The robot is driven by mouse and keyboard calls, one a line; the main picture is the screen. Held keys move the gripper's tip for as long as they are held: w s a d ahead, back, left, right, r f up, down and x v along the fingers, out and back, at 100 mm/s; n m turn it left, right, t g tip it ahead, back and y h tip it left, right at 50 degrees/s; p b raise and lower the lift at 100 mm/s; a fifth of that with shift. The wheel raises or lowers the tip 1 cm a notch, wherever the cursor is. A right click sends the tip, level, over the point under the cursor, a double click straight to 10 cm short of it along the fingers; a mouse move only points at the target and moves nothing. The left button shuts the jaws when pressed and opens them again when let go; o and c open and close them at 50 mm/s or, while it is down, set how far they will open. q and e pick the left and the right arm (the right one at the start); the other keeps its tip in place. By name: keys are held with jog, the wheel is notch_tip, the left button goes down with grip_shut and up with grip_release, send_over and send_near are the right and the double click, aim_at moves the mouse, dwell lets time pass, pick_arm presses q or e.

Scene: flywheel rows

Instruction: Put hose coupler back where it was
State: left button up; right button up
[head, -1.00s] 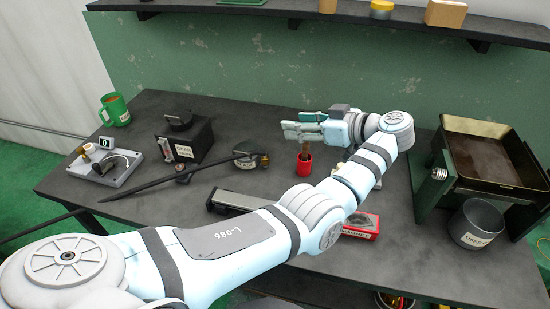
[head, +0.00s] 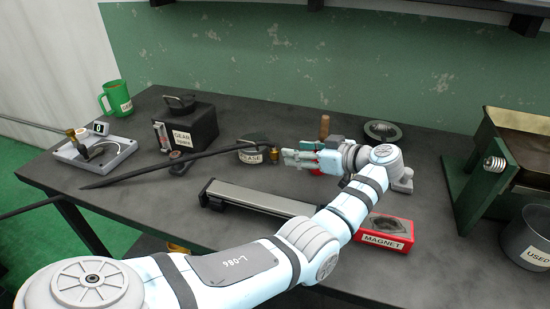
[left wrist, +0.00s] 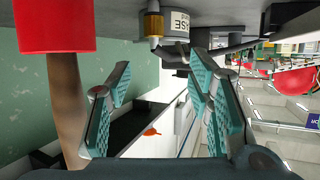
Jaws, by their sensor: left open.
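A small brass fitting (head: 273,154), which looks like the hose coupler, stands on the bench beside the grease tin (head: 250,156). It also shows in the left wrist view (left wrist: 153,25), ahead of the fingers and apart from them. My left gripper (head: 288,158) is open and empty, low over the bench, pointing left toward the fitting. Its teal fingers (left wrist: 158,107) show spread in the left wrist view. A grey tray (head: 105,155) at the far left holds a dark curved part and another brass-coloured piece (head: 70,133). My right gripper is not in view.
A long dark bar (head: 150,178) lies left of the tin. A gear box (head: 188,128), a magnet box (head: 385,231) and a grey rail (head: 255,199) are nearby.

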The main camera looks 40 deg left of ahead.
aim_at(278, 151)
pick_arm(q)
jog(key=x, duration=0.6)
jog(key=w+x, duration=0.1)
jog(key=x, duration=0.2)
jog(key=shift+s+r, duration=0.1)
grip_shut()
